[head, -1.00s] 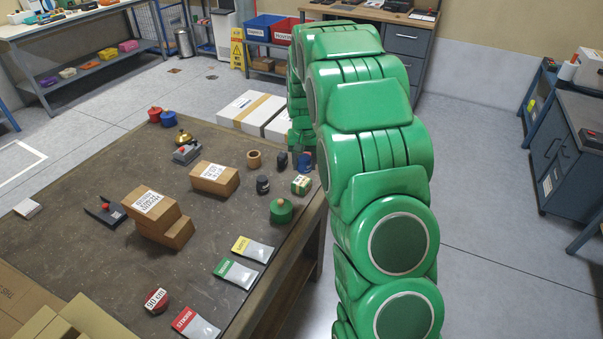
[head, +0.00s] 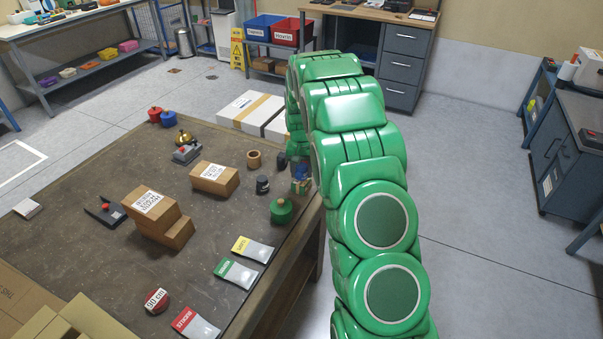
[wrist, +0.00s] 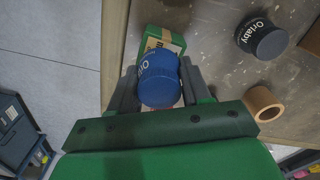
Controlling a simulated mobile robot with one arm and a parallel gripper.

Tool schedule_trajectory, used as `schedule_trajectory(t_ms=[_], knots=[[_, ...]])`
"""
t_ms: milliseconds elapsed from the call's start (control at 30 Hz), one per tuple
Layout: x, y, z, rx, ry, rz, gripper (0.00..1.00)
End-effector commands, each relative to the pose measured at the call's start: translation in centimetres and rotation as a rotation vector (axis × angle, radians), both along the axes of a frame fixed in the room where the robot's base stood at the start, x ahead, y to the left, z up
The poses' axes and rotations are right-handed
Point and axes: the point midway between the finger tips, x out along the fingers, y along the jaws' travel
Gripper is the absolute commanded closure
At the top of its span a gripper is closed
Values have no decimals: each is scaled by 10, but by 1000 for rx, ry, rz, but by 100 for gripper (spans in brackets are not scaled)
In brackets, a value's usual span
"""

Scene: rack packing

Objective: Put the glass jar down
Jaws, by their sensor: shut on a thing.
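A jar with a blue lid lettered "Orl..." (wrist: 158,82) sits between the fingers of my gripper (wrist: 158,90) in the wrist view. I take it for the glass jar; its lid hides the body. My gripper is shut on it. In the head view the blue lid (head: 302,171) shows at the table's right edge, partly behind my green arm. The jar overlaps a small green and yellow box (wrist: 150,40) in the wrist view. I cannot tell whether the jar touches the box or the table.
A black-lidded jar (wrist: 264,38) and a wooden ring (wrist: 262,103) stand on the table (wrist: 215,75) nearby. A green lidded pot (head: 281,211) stands closer to the front edge.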

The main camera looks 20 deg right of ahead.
Motion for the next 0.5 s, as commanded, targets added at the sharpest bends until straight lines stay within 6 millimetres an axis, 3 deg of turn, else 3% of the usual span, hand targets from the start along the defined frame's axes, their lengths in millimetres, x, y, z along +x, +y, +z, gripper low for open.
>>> schedule_trajectory(t_ms=[100,500], knots=[[-1,0,-12,1,2,0,86],[0,0,-16,0,0,0,86]])
